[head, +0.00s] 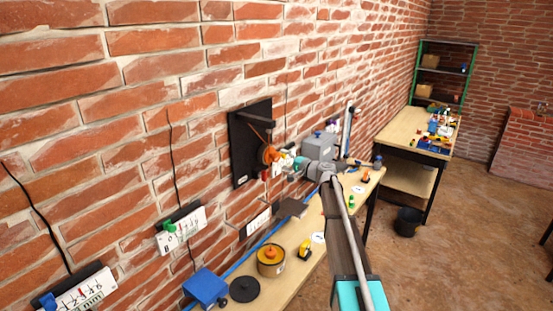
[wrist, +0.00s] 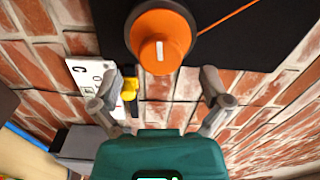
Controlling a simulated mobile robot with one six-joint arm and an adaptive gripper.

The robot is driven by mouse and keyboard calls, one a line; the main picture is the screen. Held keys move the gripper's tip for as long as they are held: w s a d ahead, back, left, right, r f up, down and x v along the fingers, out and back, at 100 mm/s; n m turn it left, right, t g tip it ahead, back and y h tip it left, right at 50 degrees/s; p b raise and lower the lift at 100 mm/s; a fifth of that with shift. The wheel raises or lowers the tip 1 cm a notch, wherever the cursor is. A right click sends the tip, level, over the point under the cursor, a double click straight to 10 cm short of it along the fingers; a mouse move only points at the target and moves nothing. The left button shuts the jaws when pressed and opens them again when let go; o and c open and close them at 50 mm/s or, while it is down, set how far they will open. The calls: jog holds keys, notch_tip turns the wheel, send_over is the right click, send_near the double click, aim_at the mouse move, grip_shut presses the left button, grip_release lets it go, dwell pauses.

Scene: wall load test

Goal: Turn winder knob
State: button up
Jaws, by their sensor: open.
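The orange winder knob (wrist: 158,52) sits on a black board (wrist: 235,50) on the brick wall. It is round, with a raised grip bearing a white mark. In the head view the knob (head: 269,154) shows at the right side of the board (head: 243,146), partly behind my gripper (head: 288,163). In the wrist view my gripper (wrist: 160,78) is open, its two fingers spread wide on either side below the knob.
A white card (wrist: 90,75) and a yellow piece (wrist: 129,88) are by the left finger. Below the board, a wooden bench (head: 290,285) holds a round pot (head: 271,262), a blue box (head: 205,287) and small items. White scales (head: 181,230) hang at left.

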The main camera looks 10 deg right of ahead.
aim_at(278, 158)
jog(key=shift+x, duration=1.8)
jog(key=c, duration=1.2)
